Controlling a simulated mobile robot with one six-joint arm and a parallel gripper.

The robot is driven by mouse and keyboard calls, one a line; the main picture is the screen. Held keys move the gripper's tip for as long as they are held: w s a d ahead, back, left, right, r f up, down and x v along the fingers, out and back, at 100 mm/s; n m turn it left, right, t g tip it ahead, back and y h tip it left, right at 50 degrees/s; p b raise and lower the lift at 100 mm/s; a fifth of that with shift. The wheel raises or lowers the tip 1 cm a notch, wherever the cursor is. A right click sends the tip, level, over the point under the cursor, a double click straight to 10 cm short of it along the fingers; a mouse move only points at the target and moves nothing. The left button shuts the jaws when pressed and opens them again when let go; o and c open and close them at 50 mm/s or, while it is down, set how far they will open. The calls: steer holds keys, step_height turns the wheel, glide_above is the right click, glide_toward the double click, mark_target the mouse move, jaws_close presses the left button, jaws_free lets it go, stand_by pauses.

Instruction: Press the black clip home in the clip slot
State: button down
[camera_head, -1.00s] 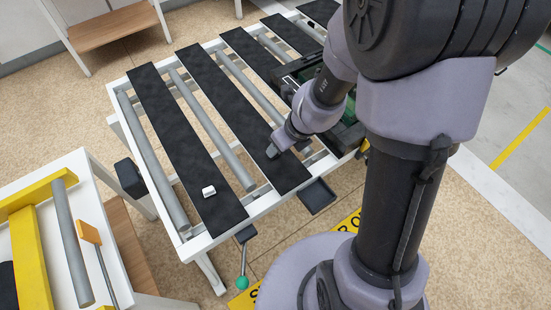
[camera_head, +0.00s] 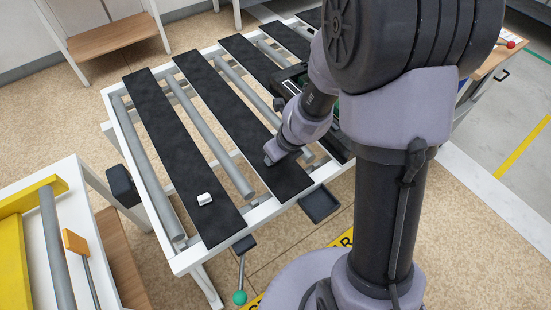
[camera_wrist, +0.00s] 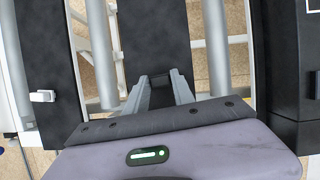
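My gripper (camera_wrist: 160,82) hangs over a black strip of the conveyor-like table. In the head view my gripper (camera_head: 269,158) is small and seen from behind the arm. In the wrist view a small dark piece, apparently the black clip (camera_wrist: 160,78), sits between the two grey fingertips. It is hard to separate from the black strip beneath. I cannot make out the clip slot in either view. A dark housing (camera_wrist: 285,70) with a pale label stands to the right of the gripper in the wrist view; my arm mostly hides it in the head view.
A small white block (camera_head: 205,199) lies on the black strip (camera_head: 170,145) to the left. Grey rollers (camera_head: 214,135) run between the strips. A dark tray (camera_head: 320,204) and a green-knobbed lever (camera_head: 240,297) are at the near edge. A white table (camera_head: 95,220) stands at lower left.

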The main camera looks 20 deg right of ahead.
step_height(320, 180, up, 8)
steer(key=p, duration=0.7)
steer(key=shift+f, duration=0.5)
steer(key=shift+a+r, duration=0.1)
